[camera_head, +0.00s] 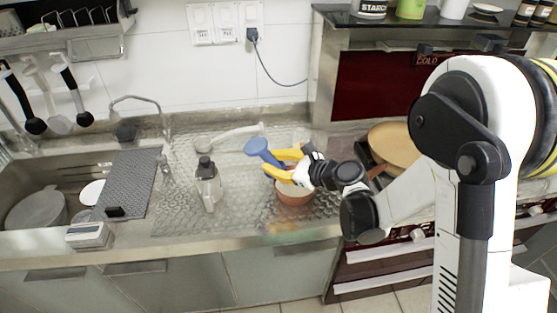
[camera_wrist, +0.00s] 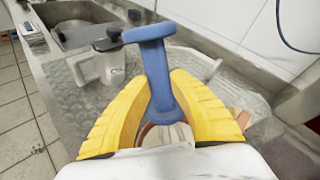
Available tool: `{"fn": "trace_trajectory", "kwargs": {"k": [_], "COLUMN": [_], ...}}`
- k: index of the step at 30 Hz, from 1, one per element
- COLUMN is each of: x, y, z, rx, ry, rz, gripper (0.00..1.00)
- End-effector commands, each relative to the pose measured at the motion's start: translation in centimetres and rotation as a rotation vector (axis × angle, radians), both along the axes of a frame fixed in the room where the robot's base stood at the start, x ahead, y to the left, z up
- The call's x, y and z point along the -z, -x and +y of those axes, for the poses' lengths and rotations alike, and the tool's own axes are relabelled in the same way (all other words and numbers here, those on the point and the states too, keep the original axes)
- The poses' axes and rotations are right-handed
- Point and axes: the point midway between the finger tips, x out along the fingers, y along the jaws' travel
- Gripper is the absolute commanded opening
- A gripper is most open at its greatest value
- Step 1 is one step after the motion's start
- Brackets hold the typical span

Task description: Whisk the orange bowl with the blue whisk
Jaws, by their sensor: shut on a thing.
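The orange bowl (camera_head: 294,193) stands on the counter, right of the sink; in the wrist view only bits of its rim show between and beside my fingers. The blue whisk (camera_head: 261,150) is in my gripper (camera_head: 283,163). Its blue handle (camera_wrist: 158,75) rises between the two yellow fingers, tilted, and the gripper (camera_wrist: 163,108) is shut on it. The whisk's pale wire end (camera_wrist: 167,133) points down at the bowl. I cannot tell whether it touches the bowl's inside. In the head view the gripper is just above the bowl and hides part of it.
A grey-white jug with a dark lid (camera_head: 208,184) stands left of the bowl and also shows in the wrist view (camera_wrist: 100,63). A whitish long-handled utensil (camera_head: 229,136) lies behind. A brown round pan (camera_head: 395,147) sits at right on the hob. The sink (camera_head: 60,195) is at left.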

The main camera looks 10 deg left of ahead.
Motion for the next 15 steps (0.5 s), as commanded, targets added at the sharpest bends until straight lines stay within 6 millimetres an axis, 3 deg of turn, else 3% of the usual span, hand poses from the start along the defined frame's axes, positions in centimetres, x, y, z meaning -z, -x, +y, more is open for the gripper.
{"fn": "trace_trajectory", "kwargs": {"k": [3, 15], "x": [-0.03, -0.85], "y": [0.91, 1.00], "z": [-1.18, -0.99], "rx": [0.003, 0.001], "ry": [0.000, 0.000], "rz": [-0.001, 0.000], "gripper": [0.00, 0.00]}}
